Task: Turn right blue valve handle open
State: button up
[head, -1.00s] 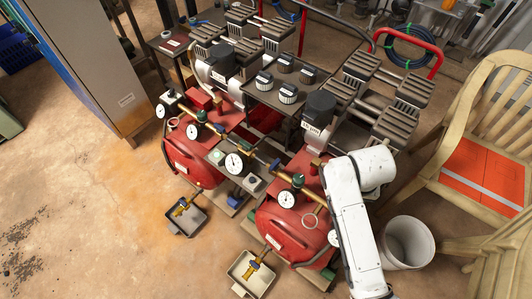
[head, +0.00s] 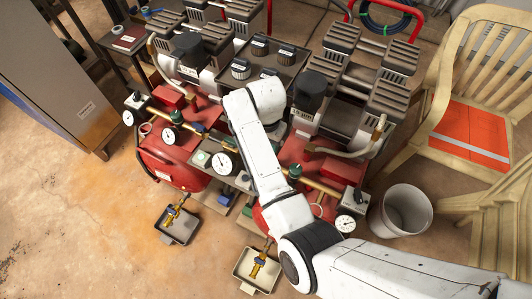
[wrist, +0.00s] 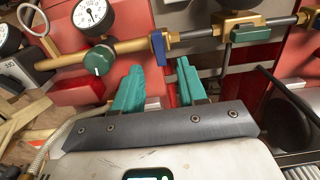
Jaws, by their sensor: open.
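A blue valve handle (wrist: 158,46) sits on a brass and dark pipe in the wrist view, set crosswise to the pipe. My gripper (wrist: 160,68) is open, its two teal fingers pointing toward the pipe with the handle in line with the gap between them. Nothing is between the fingers, and I cannot tell how far the tips are from the handle. In the head view my white arm covers the middle of the right red tank (head: 290,152), hiding my gripper and this handle.
A green knob (wrist: 98,60) and a pressure gauge (wrist: 90,14) sit left of the handle. A teal-green fitting (wrist: 250,34) is on the pipe to its right. A white bucket (head: 402,212), a chair (head: 460,110) and a tray (head: 247,284) stand around the tanks.

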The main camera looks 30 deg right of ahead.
notch_tip(320, 180, down, 6)
jog(key=shift+f+b, duration=0.2)
jog(key=shift+b, duration=0.35)
jog(key=shift+c, duration=0.4)
grip_shut()
